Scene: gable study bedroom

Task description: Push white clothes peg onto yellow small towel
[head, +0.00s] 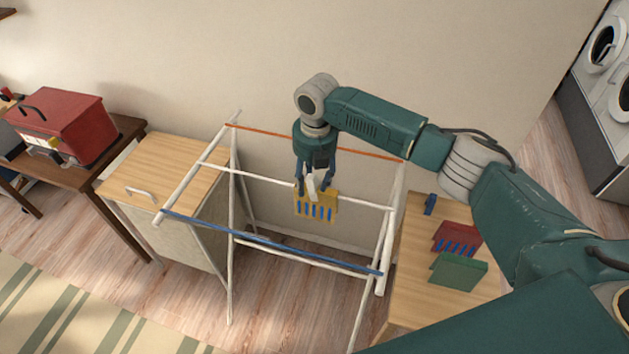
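The yellow small towel (329,204), with blue stripes, hangs over a white middle rail of the drying rack. The white clothes peg (311,187) is at the towel's top edge, upright and left of its middle. My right gripper (315,183) reaches down from above, with its dark blue fingers around the peg; it looks shut on it. Whether the peg's jaws are over the towel and rail or just above them is hard to tell. My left gripper is out of view.
The rack has an orange back rail (270,134) and a blue front rail (270,243). On the wooden table (415,285) at right are a blue peg (429,204), a folded red towel (457,235) and a green one (457,270).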

